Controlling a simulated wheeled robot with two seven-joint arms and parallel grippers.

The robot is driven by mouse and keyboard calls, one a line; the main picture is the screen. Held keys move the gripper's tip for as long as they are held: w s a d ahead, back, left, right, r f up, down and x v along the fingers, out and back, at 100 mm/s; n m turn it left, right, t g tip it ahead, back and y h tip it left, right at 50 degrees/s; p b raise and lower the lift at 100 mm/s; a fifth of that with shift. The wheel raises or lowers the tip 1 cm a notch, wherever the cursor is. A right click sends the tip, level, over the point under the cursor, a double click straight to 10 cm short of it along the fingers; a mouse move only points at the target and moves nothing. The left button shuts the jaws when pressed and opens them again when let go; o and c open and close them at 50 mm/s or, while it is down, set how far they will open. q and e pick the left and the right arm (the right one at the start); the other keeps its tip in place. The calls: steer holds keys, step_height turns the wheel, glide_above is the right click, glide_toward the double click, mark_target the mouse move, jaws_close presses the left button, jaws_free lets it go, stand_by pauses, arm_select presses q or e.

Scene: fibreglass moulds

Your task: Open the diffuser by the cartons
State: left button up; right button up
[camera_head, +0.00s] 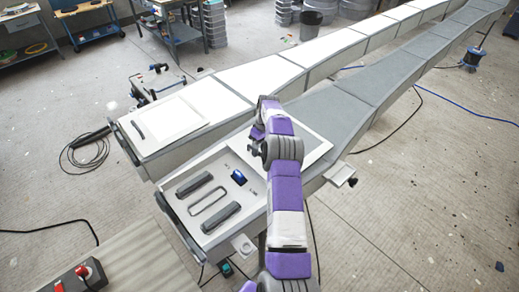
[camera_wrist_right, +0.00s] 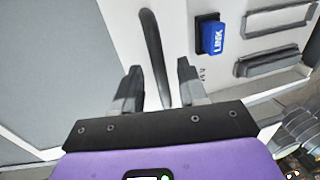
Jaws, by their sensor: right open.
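Two long moulds run side by side. The left one (camera_head: 170,149) has a white square panel with a dark bar handle (camera_head: 138,129) at its near end. The right one has a white near end (camera_head: 166,190) with a shallow recess, and a pale panel (camera_head: 312,147) lies beyond it, partly behind my arm. I cannot tell which is the diffuser, and see no clear cartons. My right gripper (camera_head: 252,146) is over the right mould. In the wrist view my right gripper (camera_wrist_right: 158,82) is open, with a curved dark handle (camera_wrist_right: 152,45) showing between its fingers. My left gripper is out of view.
A bench with a red-buttoned box (camera_head: 80,276) is at bottom left. Cables cross the floor.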

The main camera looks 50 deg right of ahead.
step_height(320, 180, up, 7)
steer(key=d, duration=0.1)
steer(key=shift+s+d, duration=0.15)
steer(key=shift+d, duration=0.05)
stand_by(0.6)
